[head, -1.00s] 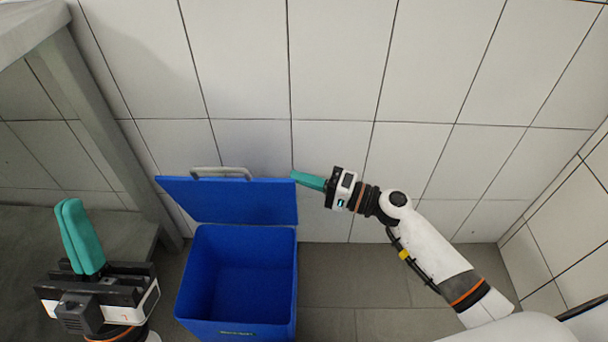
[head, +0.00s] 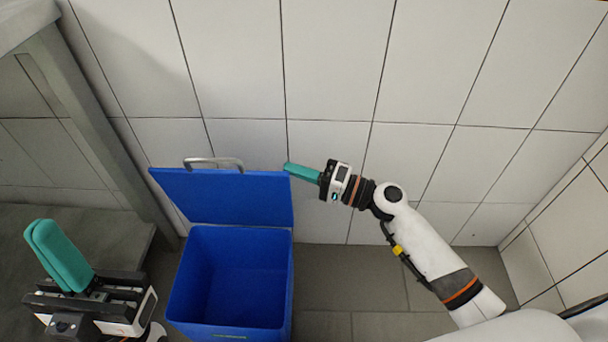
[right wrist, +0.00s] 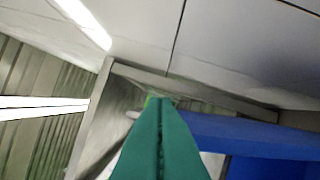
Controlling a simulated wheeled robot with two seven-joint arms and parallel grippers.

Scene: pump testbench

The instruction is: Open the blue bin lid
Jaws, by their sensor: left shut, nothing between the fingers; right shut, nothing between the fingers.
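The blue bin (head: 232,284) stands on the floor near the wall, its empty inside in view. Its blue lid (head: 225,198) is raised at the back edge, with a grey handle (head: 213,161) on its upper edge. My right gripper (head: 288,168) is shut and empty, its teal fingertips by the lid's upper right corner; I cannot tell if they touch. In the right wrist view its shut fingers (right wrist: 160,112) point past the blue lid (right wrist: 245,135). My left gripper (head: 40,232) is shut and empty, left of the bin and apart from it.
A grey bench or frame with a leg (head: 95,125) stands at the left. The white tiled wall (head: 330,65) rises behind the bin. The grey floor (head: 375,290) right of the bin is clear apart from my right arm above it.

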